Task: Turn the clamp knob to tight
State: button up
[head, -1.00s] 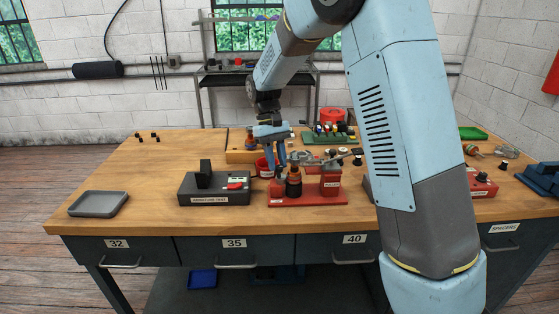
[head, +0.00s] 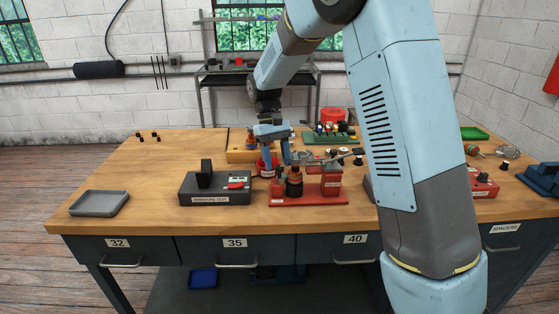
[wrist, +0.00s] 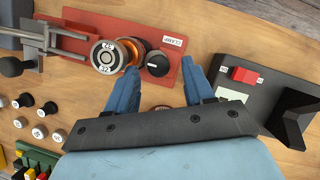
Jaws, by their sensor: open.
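The clamp knob (wrist: 157,64) is a round black knob with a white line on its top. It sits on the red fixture base (wrist: 189,72), beside the white CLAMP label (wrist: 174,43) in the wrist view. My gripper (wrist: 160,84) is open and empty. Its two blue fingers lie on either side of the knob's line in the picture, a little below it; whether they reach its height is unclear. In the head view my gripper (head: 277,169) is over the left end of the red fixture (head: 325,200). I cannot make out the knob clearly there.
A dark stack with copper-orange parts (wrist: 108,56) stands close beside the knob. A black tester with a red switch (head: 215,189) is left of the fixture. A red cup (head: 265,168) stands behind. A grey tray (head: 99,203) lies far left, with bare table between.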

jog(key=v, duration=1.3)
jog(key=shift+r, duration=0.2)
jog(key=shift+w, duration=0.15)
jog(key=s+d+r+m+t+y, duration=0.1)
jog(key=s+d+r+t, duration=0.1)
jog(key=s+d+r, duration=0.35)
jog(key=s+d+r+m+t+y, duration=0.1)
jog(key=s+d+r+t, duration=0.15)
jog(key=s+d, duration=0.55)
jog(key=s+d+f+m+t, duration=0.1)
jog(key=s+d+f+t, duration=0.1)
jog(key=s, duration=0.7)
jog(key=s+d+f+m+t, duration=0.1)
jog(key=s+d+f+t, duration=0.1)
jog(key=s+d, duration=0.3)
jog(key=s+t, duration=0.1)
jog(key=s, duration=0.3)
jog(key=shift+s+d+m, duration=0.2)
jog(key=shift+s+m, duration=0.1)
jog(key=shift+s, duration=0.1)
